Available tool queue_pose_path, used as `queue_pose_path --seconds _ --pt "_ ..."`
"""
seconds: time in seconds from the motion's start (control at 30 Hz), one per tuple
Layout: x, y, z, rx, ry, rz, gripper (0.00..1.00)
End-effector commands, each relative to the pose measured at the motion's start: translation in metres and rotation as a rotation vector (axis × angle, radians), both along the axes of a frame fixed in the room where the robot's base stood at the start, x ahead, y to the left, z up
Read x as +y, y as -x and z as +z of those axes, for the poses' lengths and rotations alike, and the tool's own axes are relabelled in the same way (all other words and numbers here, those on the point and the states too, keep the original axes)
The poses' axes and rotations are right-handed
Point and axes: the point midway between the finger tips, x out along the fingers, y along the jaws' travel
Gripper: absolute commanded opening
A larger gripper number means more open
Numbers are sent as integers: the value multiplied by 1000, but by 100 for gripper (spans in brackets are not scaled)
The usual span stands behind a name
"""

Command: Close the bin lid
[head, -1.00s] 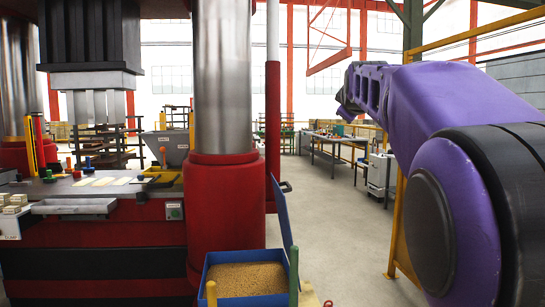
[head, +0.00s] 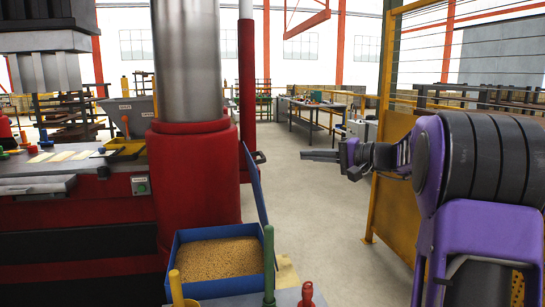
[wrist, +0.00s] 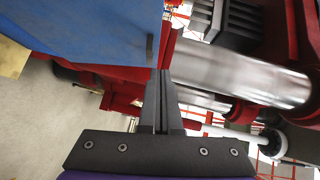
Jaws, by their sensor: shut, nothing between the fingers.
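The blue bin (head: 178,268), filled with tan grains, stands low in front of the press. Its blue lid (head: 256,188) is open and stands steeply up along the bin's right side. A dark handle (head: 260,157) sits near the lid's top edge. My gripper (head: 304,155) is to the right of the lid's top in the head view, apart from it in the picture, pointing left. In the wrist view my gripper (wrist: 161,73) is shut and empty. The lid's blue face (wrist: 85,30) fills the upper left there, with the dark handle (wrist: 150,48) just left of the fingertips.
The red press column (head: 197,185) rises behind the bin. Green (head: 268,262), yellow (head: 175,288) and red (head: 307,293) levers stand in front. A yellow fence (head: 385,200) is beyond my arm. The floor (head: 320,215) right of the lid is clear.

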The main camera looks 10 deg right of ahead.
Motion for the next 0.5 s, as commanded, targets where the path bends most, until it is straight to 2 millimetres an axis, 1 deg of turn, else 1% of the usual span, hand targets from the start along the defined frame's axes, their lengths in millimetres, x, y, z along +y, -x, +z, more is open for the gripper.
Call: queue_pose_path --seconds 0.17,0.5 --pt "18 -17 -4 1 1 4 0" --pt "68 -68 -12 1 4 4 0"
